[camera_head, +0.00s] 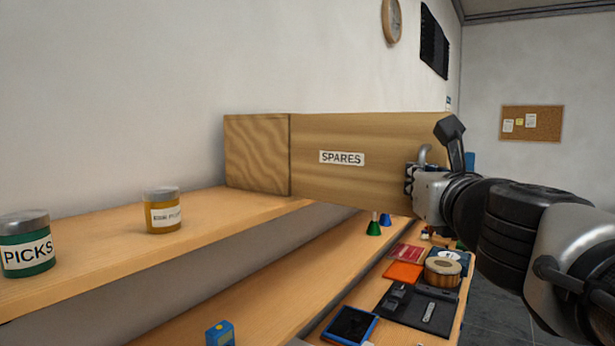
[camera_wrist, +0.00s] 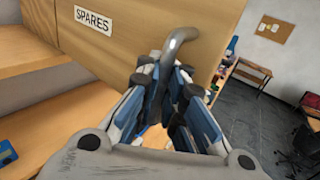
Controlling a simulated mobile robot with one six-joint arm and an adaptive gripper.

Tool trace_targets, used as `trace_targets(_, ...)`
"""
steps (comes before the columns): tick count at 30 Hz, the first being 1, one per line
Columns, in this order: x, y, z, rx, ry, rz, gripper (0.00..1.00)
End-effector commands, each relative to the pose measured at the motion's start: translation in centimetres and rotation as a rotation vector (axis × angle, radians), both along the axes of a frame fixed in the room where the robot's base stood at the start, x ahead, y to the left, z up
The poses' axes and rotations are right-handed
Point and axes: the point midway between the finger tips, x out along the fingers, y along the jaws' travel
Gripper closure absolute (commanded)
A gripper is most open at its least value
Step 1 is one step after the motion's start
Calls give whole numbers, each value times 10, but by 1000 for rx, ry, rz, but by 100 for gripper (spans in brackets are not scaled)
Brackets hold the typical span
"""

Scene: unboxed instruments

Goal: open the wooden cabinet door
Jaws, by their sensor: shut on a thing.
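The wooden cabinet (camera_head: 257,153) sits at the far end of the upper shelf in the head view. Its door (camera_head: 375,180), labelled SPARES, appears as a long flat panel running to the right from the cabinet's edge. The door also fills the upper part of the wrist view (camera_wrist: 130,45). A curved grey metal handle (camera_wrist: 170,52) is near the door's outer edge; it also shows in the head view (camera_head: 424,153). My gripper (camera_wrist: 163,85) is shut on the handle, its fingers around the handle's lower part. The cabinet's inside is not visible.
On the upper shelf (camera_head: 95,262) stand a green PICKS jar (camera_head: 28,245) and a yellow jar (camera_head: 162,211). Lower down are green and blue flasks (camera_head: 374,225), a tape roll (camera_head: 443,270) and a dark tool mat (camera_head: 415,310). Open floor (camera_wrist: 255,125) lies right of the shelving.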

Motion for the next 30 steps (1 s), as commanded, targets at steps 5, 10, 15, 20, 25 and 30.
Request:
trace_targets(5,0,-2,0,-2,0,-6,87)
trace_targets(10,0,-1,0,-1,0,-4,83)
trace_targets(15,0,-1,0,0,0,-2,83)
trace_targets(20,-9,0,1,-1,-2,-2,83)
trace_targets(25,-34,1,1,-3,-3,-4,83)
trace_targets(30,-67,3,2,-3,-5,-5,83)
